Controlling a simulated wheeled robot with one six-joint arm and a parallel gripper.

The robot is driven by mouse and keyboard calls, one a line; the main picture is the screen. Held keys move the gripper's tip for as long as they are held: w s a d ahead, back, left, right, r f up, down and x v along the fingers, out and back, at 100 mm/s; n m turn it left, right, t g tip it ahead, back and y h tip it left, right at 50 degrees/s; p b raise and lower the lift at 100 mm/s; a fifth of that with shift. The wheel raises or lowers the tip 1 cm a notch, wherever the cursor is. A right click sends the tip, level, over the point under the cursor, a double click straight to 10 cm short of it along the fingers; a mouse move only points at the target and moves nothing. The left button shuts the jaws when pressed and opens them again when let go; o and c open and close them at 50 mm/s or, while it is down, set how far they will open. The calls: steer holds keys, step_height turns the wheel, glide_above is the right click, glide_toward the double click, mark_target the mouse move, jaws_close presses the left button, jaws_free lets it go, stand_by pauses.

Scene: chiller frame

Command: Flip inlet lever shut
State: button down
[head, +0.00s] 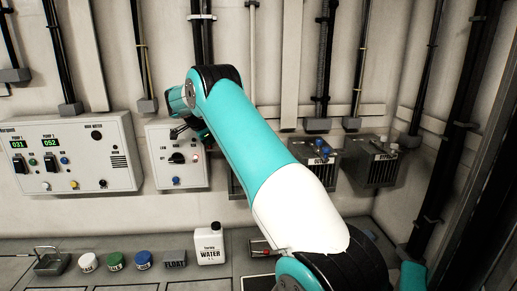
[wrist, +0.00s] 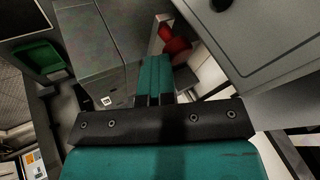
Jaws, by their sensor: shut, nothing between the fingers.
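No inlet lever can be picked out for certain. In the head view, a grey wall box with a blue-topped fitting (head: 322,150) stands right of my arm, and another labelled grey box (head: 374,168) is beside it; their labels are too small to read surely. A further dark box edge (head: 236,184) is mostly hidden behind my arm. In the wrist view, my gripper (wrist: 155,72) is shut and empty, its teal fingers together. A red part (wrist: 175,45) lies just beyond the fingertips; contact cannot be told.
A white control panel (head: 70,158) and a smaller switch box (head: 178,165) hang on the wall at left. In the wrist view, a grey cabinet (wrist: 260,35) lies close at upper right.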

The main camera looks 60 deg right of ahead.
steer(key=shift+w+a, duration=0.1)
steer(key=shift+w, duration=0.1)
steer(key=shift+s+a+f+b, duration=0.15)
steer(key=shift+s+a+b, duration=0.25)
steer(key=shift+b, duration=0.6)
steer(key=s+b+v, duration=0.1)
steer(key=b+v, duration=0.2)
steer(key=v, duration=0.9)
steer(key=shift+s+a+f, duration=0.35)
steer(key=shift+s, duration=0.05)
